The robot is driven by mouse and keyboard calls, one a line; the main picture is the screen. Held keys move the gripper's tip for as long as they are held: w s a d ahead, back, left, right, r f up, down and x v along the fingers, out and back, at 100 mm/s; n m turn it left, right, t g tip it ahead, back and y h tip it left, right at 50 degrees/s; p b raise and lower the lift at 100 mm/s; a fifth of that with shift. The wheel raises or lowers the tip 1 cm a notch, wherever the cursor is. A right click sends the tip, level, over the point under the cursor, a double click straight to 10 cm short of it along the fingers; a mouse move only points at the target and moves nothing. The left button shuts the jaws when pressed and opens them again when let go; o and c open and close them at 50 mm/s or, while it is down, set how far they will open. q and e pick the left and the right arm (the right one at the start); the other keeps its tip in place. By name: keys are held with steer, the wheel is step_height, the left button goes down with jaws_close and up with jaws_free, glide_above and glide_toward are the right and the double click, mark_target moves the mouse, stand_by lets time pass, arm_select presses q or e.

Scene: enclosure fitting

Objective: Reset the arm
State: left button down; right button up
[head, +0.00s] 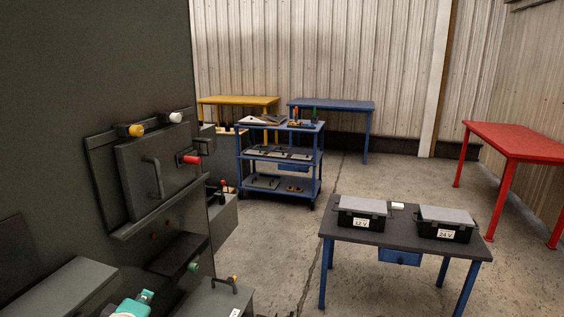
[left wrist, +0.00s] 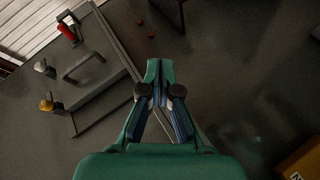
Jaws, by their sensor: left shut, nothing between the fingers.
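My left gripper (head: 137,304), green, shows at the bottom left of the head view, low in front of the grey enclosure (head: 100,60). In the left wrist view its fingers (left wrist: 160,72) are shut together with nothing between them. The enclosure's door (head: 138,190) has a bar handle (head: 152,176), with a yellow knob (head: 136,130), a white knob (head: 175,117) and a red knob (head: 190,160) around it. In the left wrist view the handle (left wrist: 84,63) lies up and left of the fingers, apart from them. My right gripper is not in view.
A dark shelf (head: 178,255) juts from the enclosure near my gripper. A table (head: 395,235) at right bears black boxes marked 12 V (head: 361,215) and 24 V (head: 445,225). A blue cart (head: 280,175) stands behind. A red table (head: 515,142) is far right. Open floor lies between.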

arm_select(q)
steer(key=s+d+f+m+g+h, duration=0.1)
steer(key=s+d+f+m, duration=0.1)
steer(key=f, duration=0.6)
steer(key=s+d+f+m+g+h+b, duration=0.1)
steer(key=d+f, duration=0.3)
steer(key=f, duration=0.5)
steer(key=s+d+f+m+g+h+b, duration=0.1)
steer(key=s+d+f+m+g+h, duration=0.1)
steer(key=f, duration=0.6)
steer(key=shift+s+d+f+m+g, duration=0.1)
steer(key=shift+s+d+m+g, duration=0.05)
steer(key=shift+d+m+g, duration=0.3)
steer(key=shift+s+d+f+m+g, duration=0.15)
steer(key=shift+d+m+g, duration=0.15)
steer(key=shift+m, duration=0.25)
steer(key=s+d+f+m+g+h+b, duration=0.1)
steer(key=s+d+f+m+g, duration=0.2)
steer(key=s+f, duration=0.5)
steer(key=s+d+f+m+g+h+b, duration=0.1)
steer(key=s+d+f+m+g+h, duration=0.1)
steer(key=s+f, duration=0.7)
steer(key=s+d+m+g, duration=0.1)
steer(key=d+g, duration=0.1)
steer(key=d, duration=0.1)
steer(key=shift+d, duration=0.4)
